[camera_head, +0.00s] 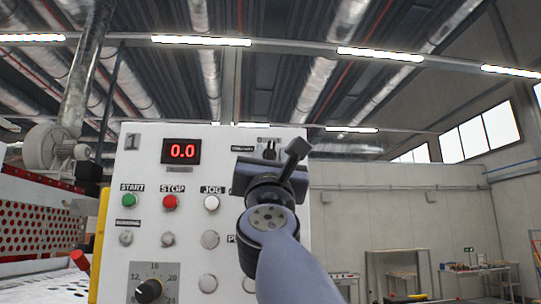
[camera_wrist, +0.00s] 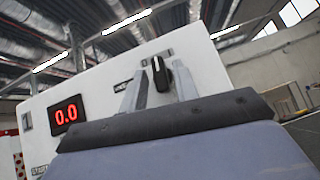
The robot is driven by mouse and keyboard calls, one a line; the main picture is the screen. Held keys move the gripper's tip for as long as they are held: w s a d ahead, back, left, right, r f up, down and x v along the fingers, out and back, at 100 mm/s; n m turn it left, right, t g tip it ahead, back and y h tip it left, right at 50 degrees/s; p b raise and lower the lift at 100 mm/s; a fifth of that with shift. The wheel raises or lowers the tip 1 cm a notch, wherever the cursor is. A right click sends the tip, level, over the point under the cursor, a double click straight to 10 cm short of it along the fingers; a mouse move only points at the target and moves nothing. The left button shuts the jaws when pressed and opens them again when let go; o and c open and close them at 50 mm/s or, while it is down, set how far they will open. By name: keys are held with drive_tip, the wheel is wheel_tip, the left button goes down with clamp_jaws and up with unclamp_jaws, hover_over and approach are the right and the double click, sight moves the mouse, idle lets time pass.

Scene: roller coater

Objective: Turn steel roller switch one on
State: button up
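A white control panel (camera_head: 160,222) marked 1 fills the middle of the head view. A black rotary switch (camera_wrist: 159,72) sits at the panel's top right in the wrist view, with a small label beside it that I cannot read fully. My gripper (camera_wrist: 161,80) has its two grey fingers apart, one on each side of the switch, with gaps visible between. In the head view my gripper (camera_head: 272,170) is in front of the panel's upper right. It hides part of the switch area and some button labels there. I cannot tell the switch's position for certain.
A red display (camera_head: 182,151) reads 0.0. Below it are a green START button (camera_head: 129,201), a red STOP button (camera_head: 170,202), a white JOG button (camera_head: 211,203) and a black dial (camera_head: 149,290). Red perforated machinery (camera_head: 40,232) stands left. Racks stand far right.

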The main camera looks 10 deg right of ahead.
clamp_jaws()
drive_tip(key=m+h, duration=0.1)
drive_tip(key=m+g+h, duration=0.1)
drive_tip(key=m+h, duration=0.1)
drive_tip(key=m+h+p, duration=0.1)
drive_tip(key=shift+a+r+m+g+h, duration=0.2)
drive_tip(key=shift+a+m+g+h, duration=0.1)
drive_tip(key=shift+m, duration=0.1)
drive_tip(key=m+g+h+p, duration=0.1)
drive_tip(key=m+h, duration=0.2)
drive_tip(key=m, duration=0.1)
drive_tip(key=shift+g, duration=0.4)
drive_tip(key=shift+m+g+h, duration=0.4)
drive_tip(key=shift+m, duration=0.2)
drive_tip(key=shift+o, duration=0.8)
unclamp_jaws()
drive_tip(key=shift+f, duration=0.1)
